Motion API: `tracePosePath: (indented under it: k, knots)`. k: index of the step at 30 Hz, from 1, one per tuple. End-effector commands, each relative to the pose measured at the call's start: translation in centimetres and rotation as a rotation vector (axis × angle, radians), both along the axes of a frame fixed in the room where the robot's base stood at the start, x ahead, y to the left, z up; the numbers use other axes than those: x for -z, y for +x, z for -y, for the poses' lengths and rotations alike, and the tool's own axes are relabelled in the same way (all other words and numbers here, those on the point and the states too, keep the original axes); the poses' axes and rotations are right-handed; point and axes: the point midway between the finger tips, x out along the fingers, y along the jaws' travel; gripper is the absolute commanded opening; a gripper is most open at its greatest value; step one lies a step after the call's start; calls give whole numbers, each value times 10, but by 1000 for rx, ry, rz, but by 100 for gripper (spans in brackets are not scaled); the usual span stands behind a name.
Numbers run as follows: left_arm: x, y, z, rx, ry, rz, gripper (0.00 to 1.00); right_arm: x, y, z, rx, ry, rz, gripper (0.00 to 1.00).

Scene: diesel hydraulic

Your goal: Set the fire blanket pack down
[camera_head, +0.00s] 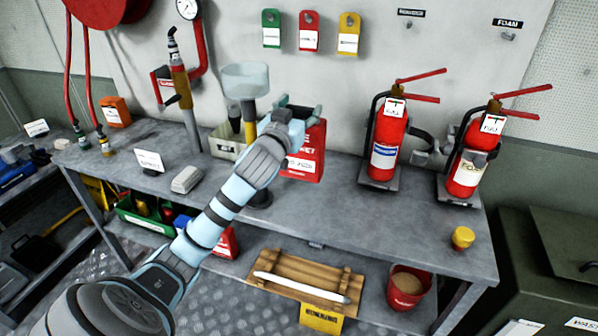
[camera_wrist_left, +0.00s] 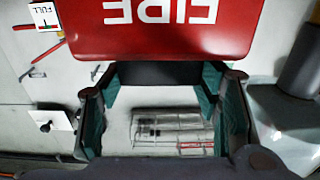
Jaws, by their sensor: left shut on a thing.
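The red fire blanket pack (camera_head: 313,150) is upright at the middle of the grey bench, with a white label on its front. Its red face with upside-down "FIRE" lettering fills the top of the left wrist view (camera_wrist_left: 165,38). My left gripper (camera_head: 291,113) is at the pack's upper edge and is shut on it. Its teal-padded fingers (camera_wrist_left: 165,85) show in the wrist view just below the pack. My forearm hides the pack's left side. I cannot tell whether its base touches the bench. My right gripper is out of view.
Two red extinguishers (camera_head: 386,143) (camera_head: 470,160) stand in brackets to the right. A clear funnel (camera_head: 245,80) stands close left of the pack. The bench's front right (camera_head: 390,220) is clear up to a yellow-capped item (camera_head: 463,238).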

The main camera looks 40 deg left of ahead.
Motion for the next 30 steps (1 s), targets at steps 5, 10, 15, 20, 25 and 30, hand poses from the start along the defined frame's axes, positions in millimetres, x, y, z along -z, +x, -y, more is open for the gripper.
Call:
tracePosePath:
  k: [5,10,15,20,25,30]
  knots:
    - [63,0,0,1,-1,-3,0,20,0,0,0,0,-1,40]
    - [86,0,0,2,1,2,0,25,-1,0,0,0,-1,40]
    - [113,0,1,2,-1,0,0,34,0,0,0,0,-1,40]
    - [130,0,1,3,1,2,0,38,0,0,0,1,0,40]
    - [128,0,1,3,1,3,0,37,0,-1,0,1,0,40]
    - [131,0,1,3,0,0,67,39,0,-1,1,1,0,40]
